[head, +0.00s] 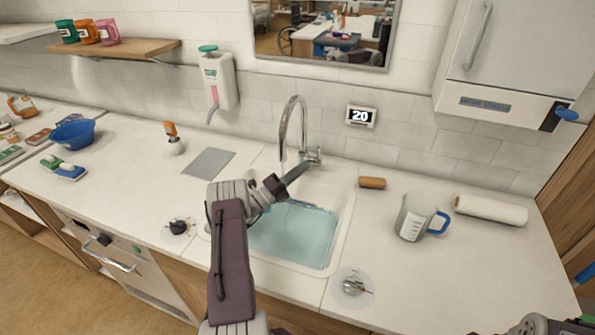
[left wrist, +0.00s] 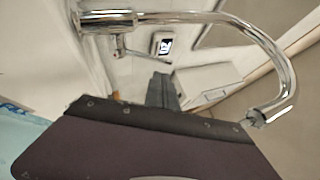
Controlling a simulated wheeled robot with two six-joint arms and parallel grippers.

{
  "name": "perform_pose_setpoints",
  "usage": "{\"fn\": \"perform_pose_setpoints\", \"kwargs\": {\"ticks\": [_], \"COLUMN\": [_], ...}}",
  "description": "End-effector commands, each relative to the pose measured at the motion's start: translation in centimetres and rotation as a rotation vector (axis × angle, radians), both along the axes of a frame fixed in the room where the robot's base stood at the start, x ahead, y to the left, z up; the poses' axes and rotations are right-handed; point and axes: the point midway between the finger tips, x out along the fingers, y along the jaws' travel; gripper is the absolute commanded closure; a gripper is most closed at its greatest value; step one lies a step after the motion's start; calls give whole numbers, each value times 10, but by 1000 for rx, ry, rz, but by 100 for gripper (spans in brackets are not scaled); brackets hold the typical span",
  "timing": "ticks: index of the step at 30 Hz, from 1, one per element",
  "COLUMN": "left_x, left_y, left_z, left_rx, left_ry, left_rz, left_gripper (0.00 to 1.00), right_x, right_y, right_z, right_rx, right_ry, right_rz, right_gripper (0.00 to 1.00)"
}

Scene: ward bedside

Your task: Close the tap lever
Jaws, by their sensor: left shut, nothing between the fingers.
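The chrome tap (head: 290,118) stands behind the sink, its spout arching up and over. Its small tap lever (head: 316,156) is at the right side of the tap's base. My left gripper (head: 304,167) is shut and empty, its tips close to the lever; I cannot tell whether they touch. In the left wrist view the tap (left wrist: 180,17) lies across the top, with the lever (left wrist: 145,57) below its body. The left fingers (left wrist: 163,88) point towards the lever there, with a small gap in the picture. My right gripper's fingers do not show.
The sink (head: 295,236) looks pale blue inside. A measuring jug (head: 413,219), a brown brush (head: 372,183) and a paper roll (head: 490,209) are to the right. A soap dispenser (head: 218,82) hangs on the wall at left. A grey mat (head: 208,162) lies left of the tap.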

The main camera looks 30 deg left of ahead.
Motion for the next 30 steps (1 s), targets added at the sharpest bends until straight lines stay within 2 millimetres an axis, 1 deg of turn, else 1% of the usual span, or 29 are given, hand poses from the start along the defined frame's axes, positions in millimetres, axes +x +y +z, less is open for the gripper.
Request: {"fn": "perform_pose_setpoints", "kwargs": {"ticks": [1, 3, 6, 9, 13, 21, 23, 25, 27, 30], "left_x": [8, 19, 32, 39, 44, 44, 45, 49, 55, 64], "left_y": [-5, -10, -15, -17, -19, -19, -19, -18, -16, -15], "left_z": [5, 10, 14, 17, 18, 19, 24, 36, 44, 49], "left_rx": [1, 1, 2, 0, 0, 0, -3, -15, -36, -65], "left_ry": [-1, -1, 0, 0, 1, 2, 19, 75, 161, 284], "left_rz": [-4, -4, -2, -1, -1, -1, 0, -1, -2, -1], "left_gripper": [100, 100, 100, 100, 100, 100, 100, 100, 100, 100], "right_x": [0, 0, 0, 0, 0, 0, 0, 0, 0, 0], "right_y": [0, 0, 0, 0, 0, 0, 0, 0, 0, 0], "right_z": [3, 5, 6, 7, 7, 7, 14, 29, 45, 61], "right_rx": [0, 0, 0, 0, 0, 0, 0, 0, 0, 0], "right_ry": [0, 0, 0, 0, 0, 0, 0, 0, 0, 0], "right_rz": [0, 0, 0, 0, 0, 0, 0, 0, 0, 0], "right_gripper": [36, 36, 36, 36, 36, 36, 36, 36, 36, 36]}}
